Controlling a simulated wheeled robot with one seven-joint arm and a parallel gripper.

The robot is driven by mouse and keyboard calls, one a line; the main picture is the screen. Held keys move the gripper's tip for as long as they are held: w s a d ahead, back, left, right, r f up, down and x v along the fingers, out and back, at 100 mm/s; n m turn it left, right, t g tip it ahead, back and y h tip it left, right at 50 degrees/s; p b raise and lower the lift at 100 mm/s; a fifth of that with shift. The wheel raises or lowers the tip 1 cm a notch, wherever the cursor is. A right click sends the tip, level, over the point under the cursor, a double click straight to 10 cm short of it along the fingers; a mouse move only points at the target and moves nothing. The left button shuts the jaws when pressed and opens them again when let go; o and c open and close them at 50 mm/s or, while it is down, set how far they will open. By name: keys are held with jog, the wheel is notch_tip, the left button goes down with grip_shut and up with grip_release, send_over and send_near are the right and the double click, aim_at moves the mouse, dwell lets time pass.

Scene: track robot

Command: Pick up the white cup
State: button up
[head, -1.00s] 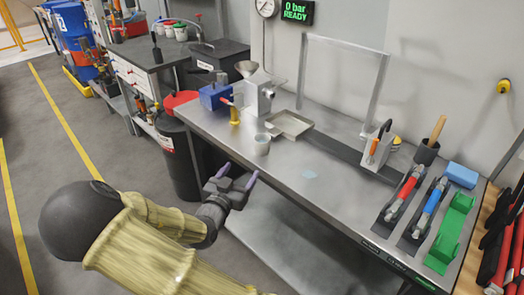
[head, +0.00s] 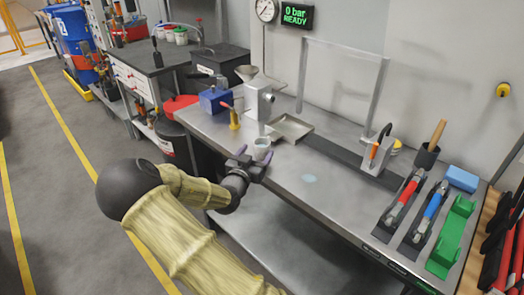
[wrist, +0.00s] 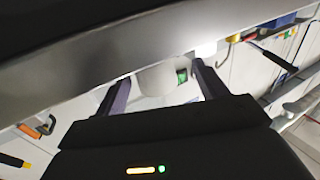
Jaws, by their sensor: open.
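The small white cup (head: 262,144) stands upright near the front edge of the steel workbench, left of its middle. My gripper (head: 254,154) is open at the cup, with its two purple fingers low on either side of it in the head view. In the wrist view, the cup (wrist: 158,79) shows between the open fingers of my gripper (wrist: 160,84). I cannot tell whether a finger touches the cup. The gripper hides part of the cup's lower side in the head view.
A shallow metal tray (head: 290,128) lies just right of the cup. A yellow-topped brass piece (head: 234,119), a blue box (head: 215,100) and a metal funnel stand (head: 258,98) are behind it. The bench front around the light-blue patch (head: 309,178) is clear.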

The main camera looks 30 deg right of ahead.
aim_at(264, 142)
jog(key=shift+w+d, duration=0.1)
jog(key=x, duration=0.3)
jog(key=r+x, duration=0.1)
jog(key=x, duration=0.1)
jog(key=shift+s+d, duration=0.2)
jog(key=shift+d, duration=0.1)
dwell(0.4)
jog(key=c, duration=1.1)
